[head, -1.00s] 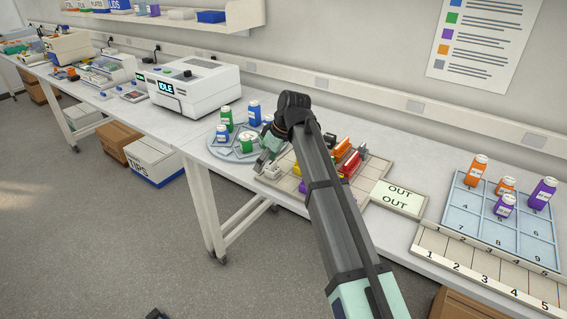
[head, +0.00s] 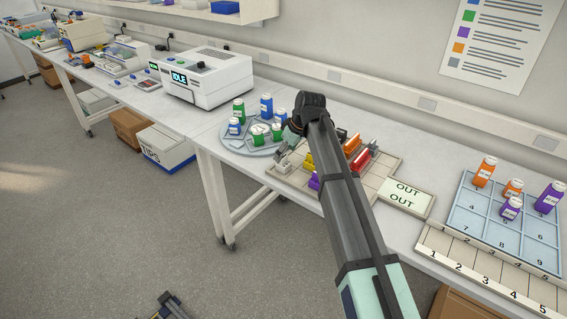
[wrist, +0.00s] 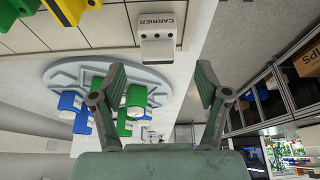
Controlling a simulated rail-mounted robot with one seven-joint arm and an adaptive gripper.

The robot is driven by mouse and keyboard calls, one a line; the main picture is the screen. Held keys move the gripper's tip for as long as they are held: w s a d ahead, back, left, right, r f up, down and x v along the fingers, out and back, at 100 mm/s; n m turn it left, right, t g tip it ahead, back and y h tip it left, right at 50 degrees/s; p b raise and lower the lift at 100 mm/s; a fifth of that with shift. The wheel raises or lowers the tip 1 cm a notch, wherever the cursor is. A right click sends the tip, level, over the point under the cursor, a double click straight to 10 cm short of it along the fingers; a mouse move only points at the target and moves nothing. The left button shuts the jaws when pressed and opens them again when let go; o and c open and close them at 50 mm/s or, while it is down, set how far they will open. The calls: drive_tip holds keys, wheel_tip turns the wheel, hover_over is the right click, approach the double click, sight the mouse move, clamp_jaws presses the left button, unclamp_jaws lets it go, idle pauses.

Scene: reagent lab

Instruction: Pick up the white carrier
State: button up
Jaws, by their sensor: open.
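The white carrier (wrist: 157,32) is a small block with "CARRIER" printed on it and dark holes in its face. In the wrist view it lies at the tray's edge, ahead of my gripper (wrist: 161,80) and between the lines of its two fingers. My gripper is open and empty, with the fingers wide apart and not touching the carrier. In the head view, my gripper (head: 285,155) is low over the near left corner of the beige tray (head: 375,190). My arm and gripper hide much of that corner, and the carrier is hard to make out there.
A round light-blue rack (head: 236,143) with green and blue bottles stands left of the tray, close to one finger in the wrist view. Yellow, orange, red and purple blocks stand on the tray. A white machine reading "IDLE" (head: 209,78) is farther left.

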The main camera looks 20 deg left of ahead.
sight(284, 157)
drive_tip(key=shift+p+x, duration=1.1)
drive_tip(key=shift+x, duration=1.95)
drive_tip(key=shift+w+d, duration=0.1)
drive_tip(key=shift+d, duration=0.05)
drive_tip(key=c, duration=1.2)
